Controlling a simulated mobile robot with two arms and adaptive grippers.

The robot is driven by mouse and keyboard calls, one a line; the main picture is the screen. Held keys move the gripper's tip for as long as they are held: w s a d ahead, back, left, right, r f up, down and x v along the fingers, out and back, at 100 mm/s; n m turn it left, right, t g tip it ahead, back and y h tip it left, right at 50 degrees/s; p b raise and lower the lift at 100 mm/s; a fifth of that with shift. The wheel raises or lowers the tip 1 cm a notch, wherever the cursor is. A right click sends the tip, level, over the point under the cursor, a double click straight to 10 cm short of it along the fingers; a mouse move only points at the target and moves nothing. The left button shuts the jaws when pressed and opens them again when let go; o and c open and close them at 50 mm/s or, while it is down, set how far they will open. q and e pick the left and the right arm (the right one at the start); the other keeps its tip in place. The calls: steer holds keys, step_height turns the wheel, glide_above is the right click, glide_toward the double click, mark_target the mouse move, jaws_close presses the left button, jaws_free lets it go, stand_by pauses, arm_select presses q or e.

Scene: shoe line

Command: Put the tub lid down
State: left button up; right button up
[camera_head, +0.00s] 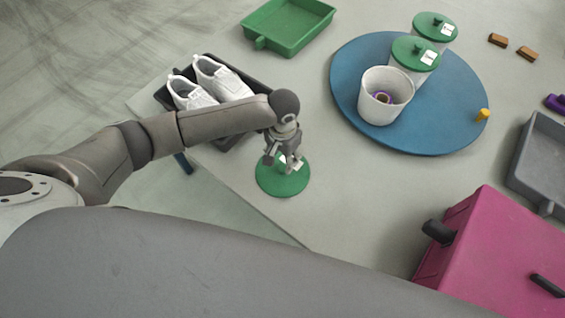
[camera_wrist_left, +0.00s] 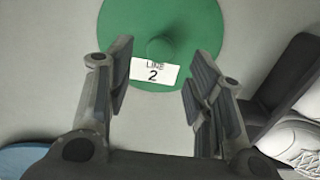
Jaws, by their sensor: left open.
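The green tub lid (camera_head: 283,184) lies on the table near its front left edge. In the left wrist view the lid (camera_wrist_left: 125,30) shows a round knob and a white label reading "LINE 2". My left gripper (camera_head: 284,160) is right above the lid; in its wrist view the left gripper (camera_wrist_left: 160,85) is open, with the fingers apart on either side of the label and nothing between them. An open white tub (camera_head: 386,106) with a purple thing inside stands on the blue round board (camera_head: 440,140). My right gripper is not in view.
Two tubs with green lids (camera_head: 416,52) stand behind the open tub. A dark tray with white shoes (camera_head: 217,80) is left of the lid, a green tray (camera_head: 290,25) behind. A magenta box (camera_head: 490,240) and grey tray (camera_head: 540,155) are at right. The middle table is clear.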

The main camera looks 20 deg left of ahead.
mark_target(283, 167)
arm_select(q)
step_height(283, 167, up, 6)
steer(key=shift+f, duration=0.1)
stand_by(0.6)
